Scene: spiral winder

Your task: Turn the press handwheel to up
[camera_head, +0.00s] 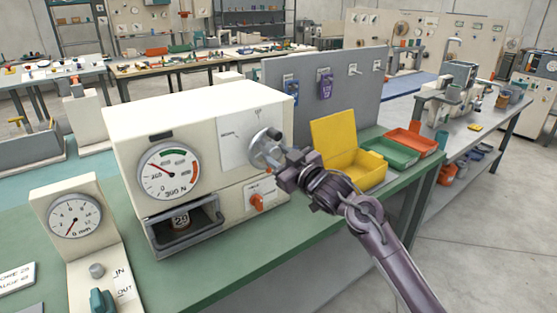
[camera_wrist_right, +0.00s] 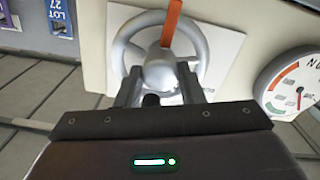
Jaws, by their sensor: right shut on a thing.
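The press handwheel (camera_head: 263,151) is a grey wheel on the front of the cream press (camera_head: 190,115), against a white label plate (camera_head: 236,141) with small lettering that I cannot read surely. My left gripper is out of view.
A dial gauge (camera_head: 168,171) and an orange knob (camera_head: 257,202) are on the press front. A smaller gauge stand (camera_head: 75,216) is at the left. A yellow box (camera_head: 367,170), a green tray (camera_head: 391,148) and an orange tray (camera_head: 411,138) lie to the right.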

